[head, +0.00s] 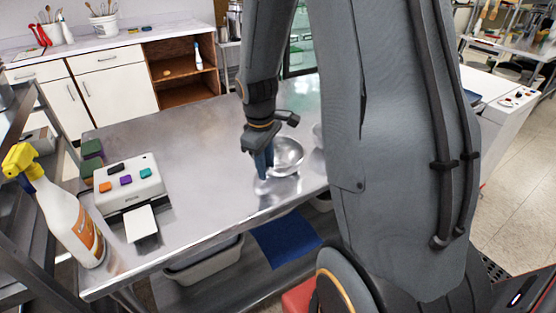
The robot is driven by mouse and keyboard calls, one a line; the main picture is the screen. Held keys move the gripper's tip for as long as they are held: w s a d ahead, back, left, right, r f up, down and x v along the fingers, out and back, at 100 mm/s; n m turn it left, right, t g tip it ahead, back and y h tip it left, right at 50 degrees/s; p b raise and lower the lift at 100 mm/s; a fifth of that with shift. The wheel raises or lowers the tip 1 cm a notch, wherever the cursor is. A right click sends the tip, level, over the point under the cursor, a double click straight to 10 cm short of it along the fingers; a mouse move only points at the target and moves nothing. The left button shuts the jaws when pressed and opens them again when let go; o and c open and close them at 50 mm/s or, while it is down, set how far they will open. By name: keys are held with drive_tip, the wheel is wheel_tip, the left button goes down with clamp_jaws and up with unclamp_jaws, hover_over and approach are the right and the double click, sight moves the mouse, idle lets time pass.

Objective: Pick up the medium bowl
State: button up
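A shiny metal bowl (289,158) sits upright on the steel table (205,190), near its right part. A second metal rounded thing (317,132), perhaps another bowl, shows just behind it and is mostly hidden by my arm. I cannot tell from size alone which is the medium bowl. My gripper (264,172) points down at the near left side of the front bowl, with blue fingers low by its rim. The fingers overlap in this view, so I cannot see the gap between them or whether they touch the bowl.
A label printer-like box (130,185) with coloured buttons, green sponges (92,155) and a yellow-topped spray bottle (70,220) stand at the table's left. A grey bin (203,262) and blue cloth (285,238) lie below. The table's middle is clear.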

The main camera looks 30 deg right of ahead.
clamp_jaws()
drive_tip(key=shift+r, duration=0.15)
